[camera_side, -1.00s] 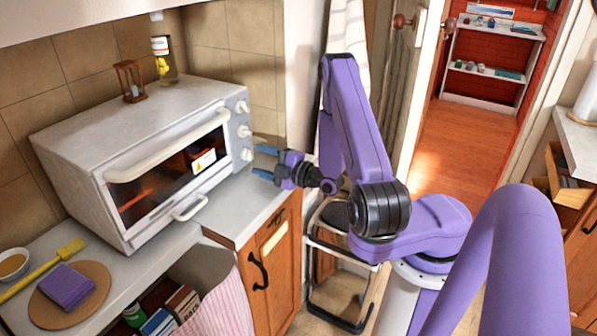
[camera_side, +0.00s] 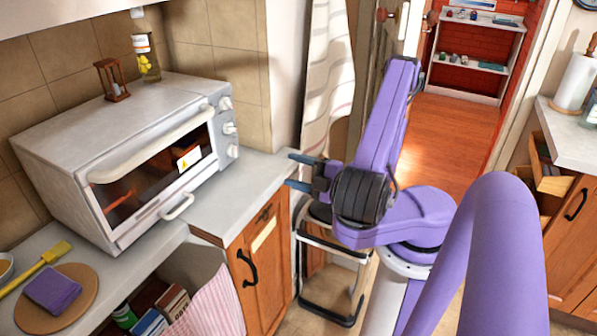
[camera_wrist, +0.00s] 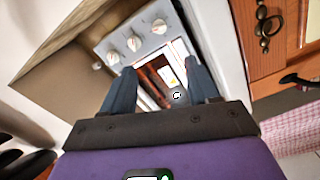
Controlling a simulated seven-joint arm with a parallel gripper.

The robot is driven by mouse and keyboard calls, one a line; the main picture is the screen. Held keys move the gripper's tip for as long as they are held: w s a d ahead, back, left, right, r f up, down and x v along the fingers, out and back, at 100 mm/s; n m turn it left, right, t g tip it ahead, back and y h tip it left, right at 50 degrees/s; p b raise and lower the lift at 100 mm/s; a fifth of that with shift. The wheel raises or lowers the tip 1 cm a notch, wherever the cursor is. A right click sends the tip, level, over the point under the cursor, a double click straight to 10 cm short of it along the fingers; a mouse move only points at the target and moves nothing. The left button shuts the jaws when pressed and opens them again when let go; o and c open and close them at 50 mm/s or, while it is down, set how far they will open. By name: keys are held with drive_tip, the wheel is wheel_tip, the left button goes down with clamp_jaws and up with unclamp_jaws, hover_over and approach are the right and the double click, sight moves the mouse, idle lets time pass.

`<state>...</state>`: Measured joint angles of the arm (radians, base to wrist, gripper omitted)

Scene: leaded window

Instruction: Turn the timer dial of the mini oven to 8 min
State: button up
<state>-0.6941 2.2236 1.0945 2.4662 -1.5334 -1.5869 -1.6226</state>
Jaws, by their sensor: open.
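The white mini oven (camera_side: 75,130) stands on the counter at left, its door closed. Three pale dials sit in a column on its control panel: upper (camera_side: 225,103), middle (camera_side: 229,128) and lower (camera_side: 232,151). I cannot tell which is the timer, and their markings are too small to read. My gripper (camera_side: 291,170) is open and empty, to the right of the dials and apart from them. In the wrist view its fingers (camera_wrist: 160,66) spread below the dial row, with the oven's dark door window (camera_wrist: 156,72) showing between them.
An hourglass (camera_side: 112,82) and a bottle (camera_side: 146,55) stand on and behind the oven. The oven's long door handle (camera_side: 150,147) juts forward. The counter (camera_side: 225,195) right of the oven is clear. A metal-framed stool (camera_side: 330,265) stands below my gripper.

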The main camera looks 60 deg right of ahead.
drive_tip(key=shift+s, duration=0.2)
drive_tip(key=n, duration=0.1)
approach(236, 152)
drive_tip(key=w, duration=0.8)
drive_tip(key=shift+w+f, duration=0.1)
drive_tip(key=shift+w, duration=0.1)
idle(0.6)
